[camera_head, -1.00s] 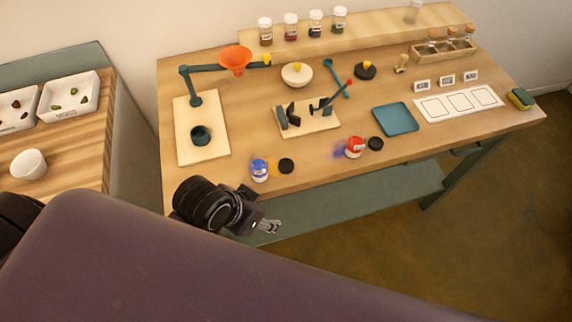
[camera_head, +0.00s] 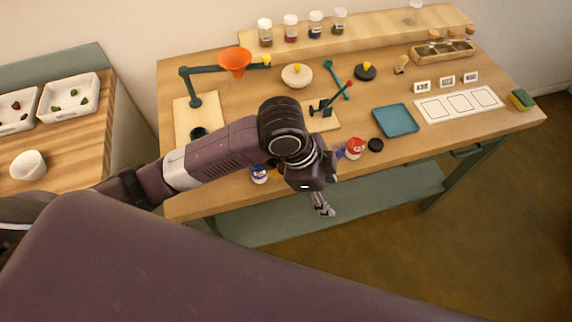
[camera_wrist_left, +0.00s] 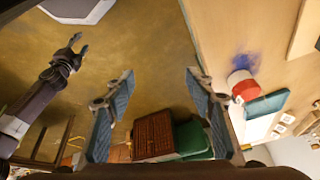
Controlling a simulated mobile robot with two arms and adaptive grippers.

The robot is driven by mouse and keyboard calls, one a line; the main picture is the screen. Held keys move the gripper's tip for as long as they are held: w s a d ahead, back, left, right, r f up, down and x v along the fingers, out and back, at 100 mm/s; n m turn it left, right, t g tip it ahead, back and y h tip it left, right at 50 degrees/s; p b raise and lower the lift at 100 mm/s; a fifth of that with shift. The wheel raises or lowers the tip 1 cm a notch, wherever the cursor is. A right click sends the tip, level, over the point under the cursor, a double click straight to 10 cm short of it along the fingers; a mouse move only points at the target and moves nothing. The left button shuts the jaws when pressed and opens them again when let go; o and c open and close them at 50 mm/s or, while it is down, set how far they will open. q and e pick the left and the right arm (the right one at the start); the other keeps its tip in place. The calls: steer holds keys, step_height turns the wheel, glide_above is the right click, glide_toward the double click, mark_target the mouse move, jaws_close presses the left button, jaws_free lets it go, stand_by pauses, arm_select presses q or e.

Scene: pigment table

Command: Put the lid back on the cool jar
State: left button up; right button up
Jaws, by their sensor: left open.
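The blue jar (camera_head: 259,174) stands near the table's front edge, partly covered by my left forearm in the head view. The black lid beside it is hidden behind the arm now. My left gripper (camera_head: 331,193) is over the table's front edge, to the right of the blue jar. It is open and empty, its two blue-padded fingers (camera_wrist_left: 160,108) wide apart in the left wrist view. My right gripper (camera_wrist_left: 74,46) shows small at the upper left of that view; its jaws are unclear.
A red jar (camera_head: 355,148) stands right of my left gripper, with a blue-purple smudge beside it and another black lid (camera_head: 376,145) to its right. A teal tray (camera_head: 396,120) lies farther right.

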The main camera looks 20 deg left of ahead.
mark_target(259, 169)
arm_select(q)
steer(key=w+a+r+m+y, duration=0.1)
steer(key=w+a, duration=0.1)
steer(key=a, duration=0.2)
steer(key=w+a+r+m+g+y, duration=0.1)
steer(key=a+r, duration=0.1)
steer(key=a, duration=0.2)
steer(key=w+a+r+y, duration=0.1)
steer(key=w+a+y, duration=0.1)
steer(key=a, duration=0.2)
steer(key=shift+w+r+m+g, duration=0.3)
steer(key=shift+r+m, duration=0.05)
steer(key=shift+m, duration=0.05)
steer(key=shift+f, duration=1.35)
